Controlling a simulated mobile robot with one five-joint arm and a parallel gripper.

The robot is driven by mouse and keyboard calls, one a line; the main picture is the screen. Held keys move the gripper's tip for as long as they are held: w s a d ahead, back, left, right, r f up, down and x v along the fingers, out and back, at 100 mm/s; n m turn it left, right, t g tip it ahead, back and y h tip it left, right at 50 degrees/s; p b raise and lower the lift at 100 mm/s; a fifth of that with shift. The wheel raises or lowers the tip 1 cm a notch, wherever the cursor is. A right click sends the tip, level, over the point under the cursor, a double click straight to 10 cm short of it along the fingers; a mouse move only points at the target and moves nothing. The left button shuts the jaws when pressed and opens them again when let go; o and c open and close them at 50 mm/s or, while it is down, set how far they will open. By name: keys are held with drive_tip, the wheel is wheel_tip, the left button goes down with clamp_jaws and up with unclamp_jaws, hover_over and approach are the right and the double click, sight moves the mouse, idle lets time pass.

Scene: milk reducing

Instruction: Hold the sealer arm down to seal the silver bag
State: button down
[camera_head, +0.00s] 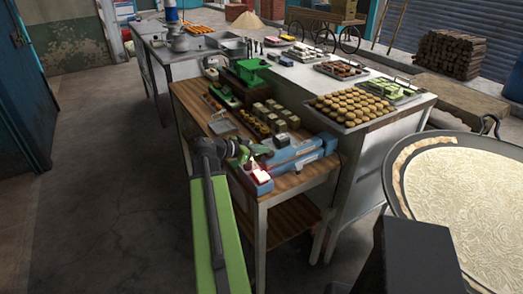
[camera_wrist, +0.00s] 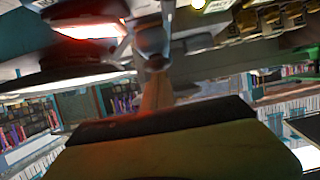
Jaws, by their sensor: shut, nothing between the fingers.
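A blue sealer (camera_head: 294,153) lies near the front right corner of the wooden table. Its near end glows red and white. My gripper (camera_head: 251,153), at the end of my green arm, is shut and empty over this glowing end, close to the sealer. I cannot tell whether it touches the sealer arm. A small pale patch (camera_head: 259,170) under my gripper may be the silver bag, but the glow and my gripper hide its outline. The wrist view is tilted, with a red-lit bright shape (camera_wrist: 90,30) at upper left; the bag is not clear there.
The wooden table (camera_head: 296,187) also holds a grey scoop (camera_head: 222,123), rows of small blocks (camera_head: 266,118) and a green machine (camera_head: 248,70). A metal table behind carries a tray of round cookies (camera_head: 352,106). A large round pan (camera_head: 455,185) stands at right. Floor at left is clear.

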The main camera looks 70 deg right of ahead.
drive_tip(key=shift+s+a+f+y, duration=0.15)
drive_tip(key=shift+a+f, duration=0.05)
drive_tip(key=shift+f, duration=0.2)
drive_tip(key=shift+s+a+f+y, duration=0.15)
drive_tip(key=shift+f, duration=0.2)
drive_tip(key=r+p, duration=0.1)
drive_tip(key=r, duration=0.1)
drive_tip(key=r+p, duration=0.1)
drive_tip(key=p, duration=0.1)
drive_tip(key=r+p, duration=0.2)
drive_tip(key=shift+w+d+r, duration=0.15)
drive_tip(key=shift+d+r, duration=0.15)
drive_tip(key=shift+r, duration=0.05)
drive_tip(key=f+p+v, duration=0.2)
drive_tip(key=v, duration=0.8)
drive_tip(key=shift+w+a, duration=0.25)
drive_tip(key=shift+w, duration=0.05)
